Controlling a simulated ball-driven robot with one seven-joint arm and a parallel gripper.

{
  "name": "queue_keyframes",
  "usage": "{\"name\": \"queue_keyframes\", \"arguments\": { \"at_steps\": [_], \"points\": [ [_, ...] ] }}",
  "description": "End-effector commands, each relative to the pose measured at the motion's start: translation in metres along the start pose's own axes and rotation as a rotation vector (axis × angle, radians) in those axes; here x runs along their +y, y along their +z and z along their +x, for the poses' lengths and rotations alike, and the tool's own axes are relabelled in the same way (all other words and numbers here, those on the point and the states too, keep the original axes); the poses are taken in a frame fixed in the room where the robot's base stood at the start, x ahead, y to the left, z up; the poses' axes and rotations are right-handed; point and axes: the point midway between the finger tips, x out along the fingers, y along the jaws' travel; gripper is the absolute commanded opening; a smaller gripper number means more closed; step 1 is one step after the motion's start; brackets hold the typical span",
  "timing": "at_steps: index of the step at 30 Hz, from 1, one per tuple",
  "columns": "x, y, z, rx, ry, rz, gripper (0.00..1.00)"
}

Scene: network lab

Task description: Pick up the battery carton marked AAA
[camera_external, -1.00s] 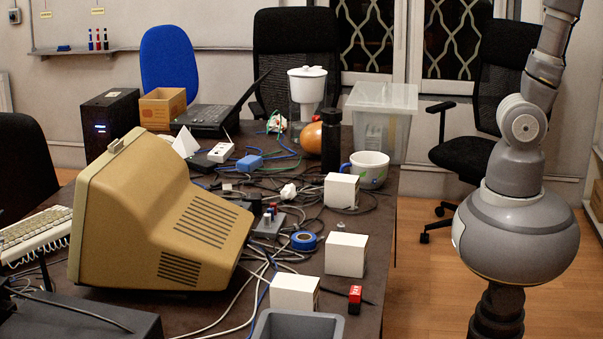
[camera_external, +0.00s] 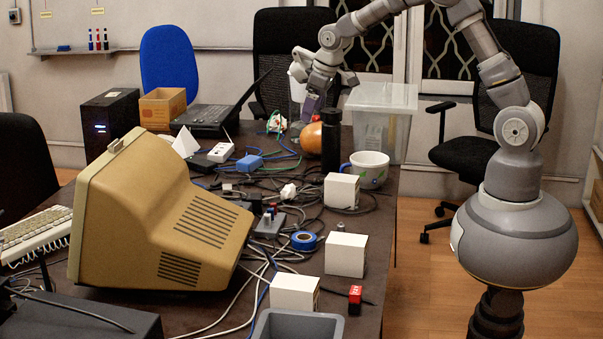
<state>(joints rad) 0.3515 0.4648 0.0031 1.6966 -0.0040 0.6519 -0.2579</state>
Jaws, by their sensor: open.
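Three small white cartons stand along the right side of the table: one by the mug (camera_external: 341,191), one in the middle (camera_external: 346,255) and one at the front (camera_external: 294,292). Their faces toward the camera look blank, so I cannot tell which is marked AAA. My gripper (camera_external: 309,108) is high over the far part of the table, pointing down, in front of the water filter jug and well away from the cartons. It is open, and I see nothing held in it.
A mug (camera_external: 369,169), a dark cylinder (camera_external: 331,140) and a clear plastic bin (camera_external: 382,121) stand at the back right. A beige monitor (camera_external: 160,220) fills the left. Blue tape (camera_external: 304,241), a red block (camera_external: 355,299), a grey tray (camera_external: 298,325) and tangled cables lie around the cartons.

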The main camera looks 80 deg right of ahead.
Motion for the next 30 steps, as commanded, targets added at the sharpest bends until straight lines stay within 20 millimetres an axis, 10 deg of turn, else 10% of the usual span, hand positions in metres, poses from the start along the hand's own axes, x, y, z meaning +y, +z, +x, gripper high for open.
{"name": "queue_keyframes", "arguments": {
  "at_steps": [3, 6, 30],
  "points": [
    [0.019, 0.065, 0.084, -0.189, -0.040, 0.018, 0.92],
    [0.025, 0.100, 0.119, -0.278, -0.067, 0.024, 0.92],
    [0.025, 0.147, 0.207, -0.318, -0.081, 0.026, 0.92]
  ]
}}
